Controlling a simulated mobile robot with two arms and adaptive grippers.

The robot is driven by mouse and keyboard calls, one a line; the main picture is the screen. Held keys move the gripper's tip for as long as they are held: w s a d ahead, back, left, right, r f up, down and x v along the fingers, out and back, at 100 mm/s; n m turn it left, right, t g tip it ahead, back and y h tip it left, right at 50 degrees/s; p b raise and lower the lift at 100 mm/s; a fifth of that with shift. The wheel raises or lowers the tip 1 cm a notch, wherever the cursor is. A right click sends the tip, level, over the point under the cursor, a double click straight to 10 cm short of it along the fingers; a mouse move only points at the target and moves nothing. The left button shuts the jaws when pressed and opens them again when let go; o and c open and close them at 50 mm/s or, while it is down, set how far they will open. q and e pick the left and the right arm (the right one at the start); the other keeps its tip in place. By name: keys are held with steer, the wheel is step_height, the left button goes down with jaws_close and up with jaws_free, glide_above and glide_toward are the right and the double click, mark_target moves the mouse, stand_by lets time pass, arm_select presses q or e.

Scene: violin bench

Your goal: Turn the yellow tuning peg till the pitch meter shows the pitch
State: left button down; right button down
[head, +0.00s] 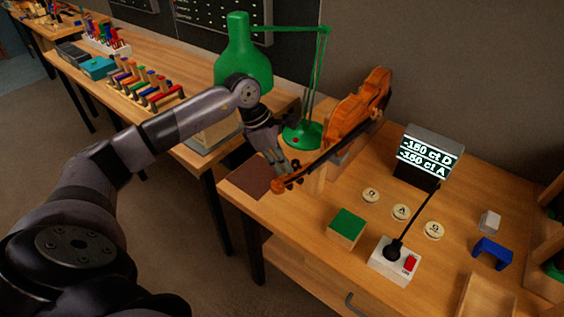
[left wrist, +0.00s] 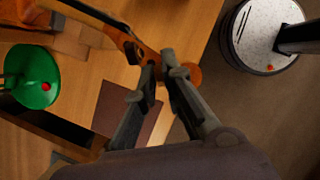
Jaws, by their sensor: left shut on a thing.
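The violin (head: 352,112) leans on a support at the back of the bench, its neck running down toward the front left. Its scroll (head: 281,184) also shows in the left wrist view (left wrist: 191,76). My left gripper (head: 279,171) is at the pegbox, its fingertips (left wrist: 163,75) shut on what seems to be a tuning peg. The fingers hide the held peg and I see no yellow on it. Dark pegs show beside the gripper. The pitch meter (head: 430,153) shows two lines that look like -150 ct D and -150 ct A. My right gripper is out of view.
A green lamp (head: 243,62) stands close behind my left arm.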

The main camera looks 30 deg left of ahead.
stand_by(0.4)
arm_select(q)
steer(key=n+t+b, duration=0.1)
steer(key=n+b, duration=0.2)
steer(key=shift+f+n+y, duration=0.15)
steer(key=shift+n+y, duration=0.15)
steer(key=shift+s+d+n+t+y+b, duration=0.1)
steer(key=shift+n+t+y+b, duration=0.25)
steer(key=shift+n+b, duration=0.55)
steer(key=shift+n+t+y+b, duration=0.3)
steer(key=shift+n+b, duration=0.25)
steer(key=shift+n, duration=0.65)
steer(key=shift+r, duration=0.2)
steer(key=c, duration=1.7)
jaws_free()
